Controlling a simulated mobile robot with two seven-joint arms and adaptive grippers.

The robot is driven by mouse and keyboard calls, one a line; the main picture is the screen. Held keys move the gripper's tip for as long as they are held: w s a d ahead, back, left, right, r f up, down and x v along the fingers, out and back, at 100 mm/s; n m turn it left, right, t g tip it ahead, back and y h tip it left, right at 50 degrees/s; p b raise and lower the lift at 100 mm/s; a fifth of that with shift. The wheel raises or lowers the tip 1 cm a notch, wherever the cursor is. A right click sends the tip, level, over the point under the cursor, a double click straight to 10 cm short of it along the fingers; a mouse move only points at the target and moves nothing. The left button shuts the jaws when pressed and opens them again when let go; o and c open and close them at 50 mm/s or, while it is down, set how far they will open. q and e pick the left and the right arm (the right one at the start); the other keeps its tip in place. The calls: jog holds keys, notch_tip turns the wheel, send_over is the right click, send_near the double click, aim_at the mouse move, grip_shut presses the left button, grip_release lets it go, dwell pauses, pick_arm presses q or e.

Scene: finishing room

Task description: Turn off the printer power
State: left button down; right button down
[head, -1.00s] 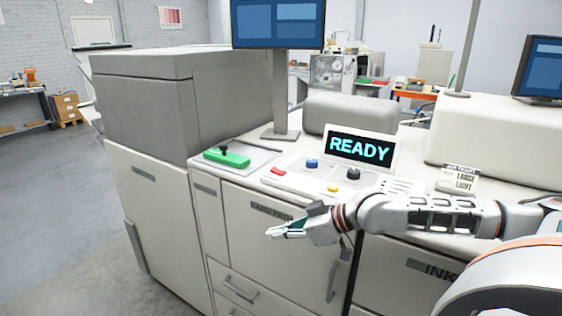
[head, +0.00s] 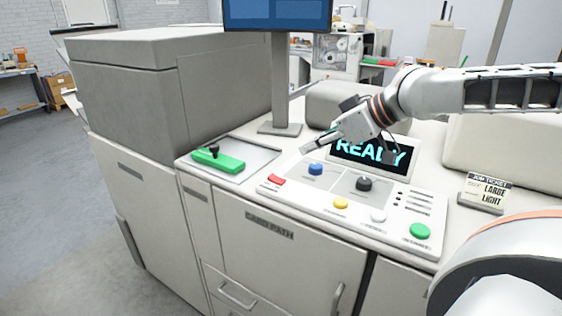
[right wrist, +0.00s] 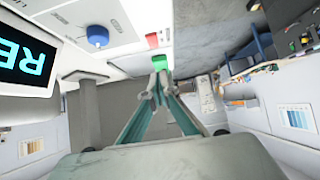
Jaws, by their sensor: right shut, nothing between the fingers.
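The printer's control panel (head: 322,204) carries a red button (head: 276,180), a blue knob (head: 315,168), a black knob (head: 364,184), a yellow button (head: 341,203), a white button (head: 378,216) and a green button (head: 420,231). The display (head: 362,153) reads READY and is partly covered by my right arm. My right gripper (head: 308,148) is shut and empty, above the panel's back left, near the blue knob and apart from it. In the right wrist view its fingertips (right wrist: 158,66) meet, with the blue knob (right wrist: 97,36) to their left. My left gripper is not in view.
A green block with a black knob (head: 217,160) sits on a grey tray left of the panel. A monitor stand (head: 280,90) rises behind it. A job ticket sign (head: 485,191) reading LARGE LIGHT stands at the right. The printer top around the panel is partly clear.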

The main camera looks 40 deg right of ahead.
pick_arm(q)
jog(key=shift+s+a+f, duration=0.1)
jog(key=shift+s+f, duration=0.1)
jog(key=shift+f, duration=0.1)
pick_arm(e)
jog(key=shift+w+d+r, duration=0.15)
jog(key=shift+d+r, duration=0.1)
jog(key=shift+r, duration=0.05)
jog(key=shift+w+f, duration=0.1)
